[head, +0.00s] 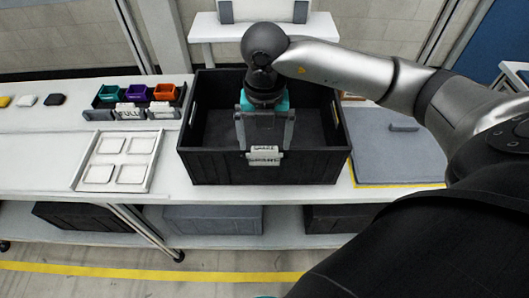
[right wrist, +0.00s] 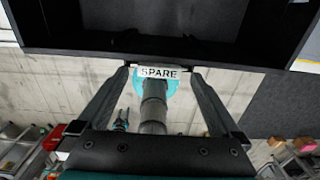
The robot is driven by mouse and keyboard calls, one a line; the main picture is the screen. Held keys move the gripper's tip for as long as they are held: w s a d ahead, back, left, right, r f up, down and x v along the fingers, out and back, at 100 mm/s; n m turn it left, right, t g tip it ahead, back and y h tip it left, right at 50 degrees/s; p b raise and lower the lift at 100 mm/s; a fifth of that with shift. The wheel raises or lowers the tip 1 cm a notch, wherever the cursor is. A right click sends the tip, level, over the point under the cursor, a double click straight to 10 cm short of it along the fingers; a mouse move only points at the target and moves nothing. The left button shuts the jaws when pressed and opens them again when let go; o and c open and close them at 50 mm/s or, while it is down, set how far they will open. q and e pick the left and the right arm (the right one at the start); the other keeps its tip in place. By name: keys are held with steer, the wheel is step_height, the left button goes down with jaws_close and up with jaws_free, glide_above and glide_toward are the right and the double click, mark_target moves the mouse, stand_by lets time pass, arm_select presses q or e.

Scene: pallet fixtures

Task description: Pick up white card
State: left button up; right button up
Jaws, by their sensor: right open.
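A white card (head: 263,156) marked SPARE sits at the front wall of a black crate (head: 215,168), near the middle of its top edge. The card also shows in the right wrist view (right wrist: 158,72), between my fingertips. My right gripper (head: 264,146) is open and points down over the crate's front edge, with one finger on each side of the card. A gap shows between each finger and the card in the right wrist view. I cannot tell how far down the fingers reach along the card. My left gripper does not clearly show.
Left of the crate lies a pale tray (head: 75,185) with square recesses. Behind it, a black holder (head: 104,104) carries coloured bins and white labels, one reading FULL. A grey panel (head: 385,150) lies right of the crate. The crate looks empty inside.

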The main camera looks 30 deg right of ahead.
steer(key=shift+f, duration=0.45)
steer(key=c, duration=1.3)
steer(key=shift+o, duration=0.2)
steer(key=shift+r, duration=0.15)
